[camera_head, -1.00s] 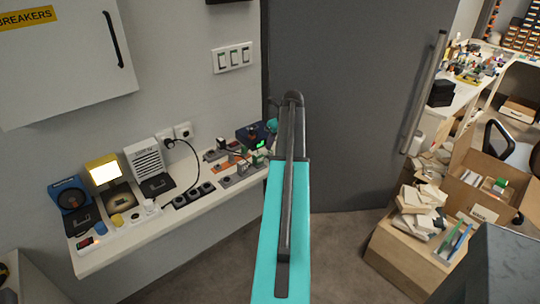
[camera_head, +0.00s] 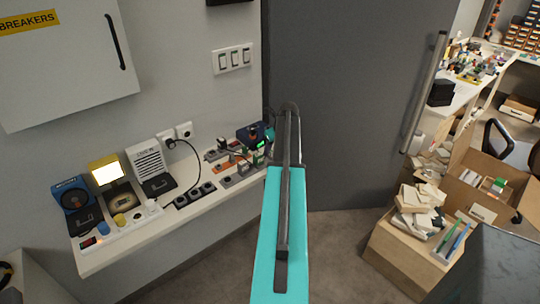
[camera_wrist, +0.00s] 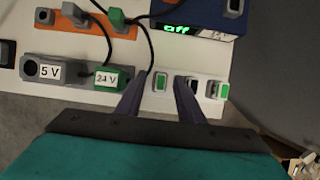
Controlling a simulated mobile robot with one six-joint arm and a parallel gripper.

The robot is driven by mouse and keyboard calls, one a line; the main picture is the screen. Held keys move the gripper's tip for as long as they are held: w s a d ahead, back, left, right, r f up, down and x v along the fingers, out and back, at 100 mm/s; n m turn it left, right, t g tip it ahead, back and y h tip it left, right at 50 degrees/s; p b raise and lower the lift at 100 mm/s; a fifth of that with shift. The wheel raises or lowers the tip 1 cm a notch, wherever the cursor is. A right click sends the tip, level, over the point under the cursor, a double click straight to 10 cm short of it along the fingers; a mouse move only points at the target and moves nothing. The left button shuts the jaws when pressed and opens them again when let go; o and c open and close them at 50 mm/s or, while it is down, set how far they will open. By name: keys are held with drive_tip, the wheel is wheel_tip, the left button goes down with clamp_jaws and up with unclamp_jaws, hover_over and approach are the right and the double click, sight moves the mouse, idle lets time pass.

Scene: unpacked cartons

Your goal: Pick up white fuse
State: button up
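A small white round piece (camera_head: 151,205), which may be the white fuse, stands in a white strip (camera_head: 110,237) at the left part of the wall shelf in the head view. A yellow one (camera_head: 119,220) stands in the same strip. In the wrist view my gripper (camera_wrist: 164,80) is open and empty, its two dark fingers apart above the shelf's right end. No white fuse can be made out in the wrist view. The gripper's fingertips are hidden behind my arm in the head view.
The wall shelf (camera_head: 140,246) also holds a lit yellow lamp (camera_head: 105,172), a grey speaker (camera_head: 148,158) and a black socket strip (camera_head: 195,195). A cardboard box (camera_head: 480,190) stands right.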

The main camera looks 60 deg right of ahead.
clamp_jaws()
drive_tip(key=shift+r, duration=0.1)
idle(0.4)
drive_tip(key=shift+r+b, duration=0.75)
drive_tip(key=shift+r, duration=1)
drive_tip(key=shift+s+a, duration=0.5)
drive_tip(key=shift+a, duration=0.35)
drive_tip(key=s+a+b, duration=0.1)
drive_tip(key=s+a, duration=0.2)
drive_tip(key=a, duration=0.3)
drive_tip(key=s+a+r+b, duration=0.1)
drive_tip(key=s+a+b, duration=0.1)
drive_tip(key=s+a, duration=0.2)
drive_tip(key=shift+a+r, duration=0.2)
drive_tip(key=shift+a, duration=0.95)
drive_tip(key=shift+w, duration=0.1)
